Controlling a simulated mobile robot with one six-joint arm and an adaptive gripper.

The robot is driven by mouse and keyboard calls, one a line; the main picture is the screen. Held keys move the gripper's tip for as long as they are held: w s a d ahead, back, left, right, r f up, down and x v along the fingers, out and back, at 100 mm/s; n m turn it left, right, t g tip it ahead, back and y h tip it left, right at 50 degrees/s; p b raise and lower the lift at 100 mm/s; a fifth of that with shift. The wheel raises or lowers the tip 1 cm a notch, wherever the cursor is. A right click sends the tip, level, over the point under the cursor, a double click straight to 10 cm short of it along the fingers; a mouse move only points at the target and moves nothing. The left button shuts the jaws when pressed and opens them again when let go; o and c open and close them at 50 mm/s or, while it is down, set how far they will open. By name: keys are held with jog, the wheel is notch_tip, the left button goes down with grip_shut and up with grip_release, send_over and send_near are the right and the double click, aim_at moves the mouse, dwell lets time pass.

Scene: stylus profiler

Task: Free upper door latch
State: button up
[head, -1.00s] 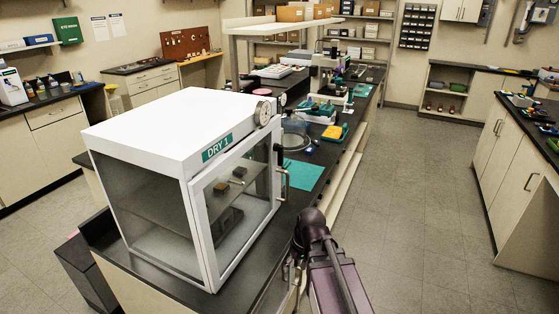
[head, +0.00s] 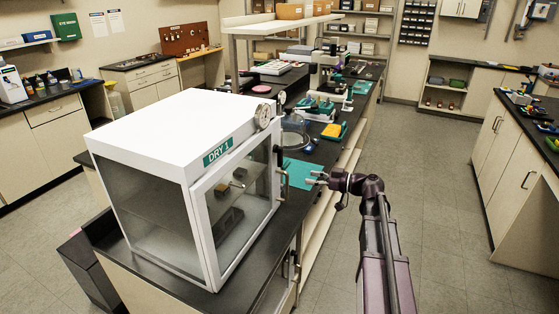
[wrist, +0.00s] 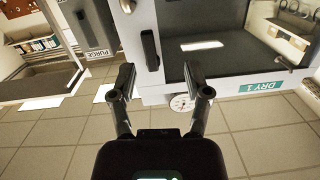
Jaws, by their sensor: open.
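The white DRY 1 cabinet (head: 140,125) stands on the dark bench, its glazed door (head: 235,205) looking closed. The upper door latch (head: 278,155) is a black upright bar near the door's top right edge. In the wrist view, which is turned over, the latch (wrist: 150,50) appears ahead, between the lines of my two fingers. My gripper (head: 318,178) is open and empty, to the right of the door and apart from the latch. Its spread fingers also show in the wrist view (wrist: 158,80). A door handle (head: 284,186) sits below the latch.
A round gauge (head: 263,115) sticks up at the cabinet's top front corner. A teal mat (head: 302,173) lies on the bench behind the gripper. A grey PURGE box (wrist: 90,30) shows in the wrist view. The floor aisle (head: 430,220) at right is clear.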

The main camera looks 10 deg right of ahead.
aim_at(282, 162)
jog(key=shift+w+d+r+t+y, duration=0.15)
jog(key=shift+w+d+r+t, duration=0.1)
jog(key=shift+d+r, duration=0.3)
jog(key=shift+w+d+r+t+y, duration=0.15)
jog(key=shift+d+r+t, duration=0.1)
jog(key=shift+d+r, duration=0.25)
jog(key=x, duration=1.3)
jog(key=shift+w+a+f, duration=0.1)
jog(key=shift+w+a, duration=0.15)
jog(key=shift+a, duration=0.05)
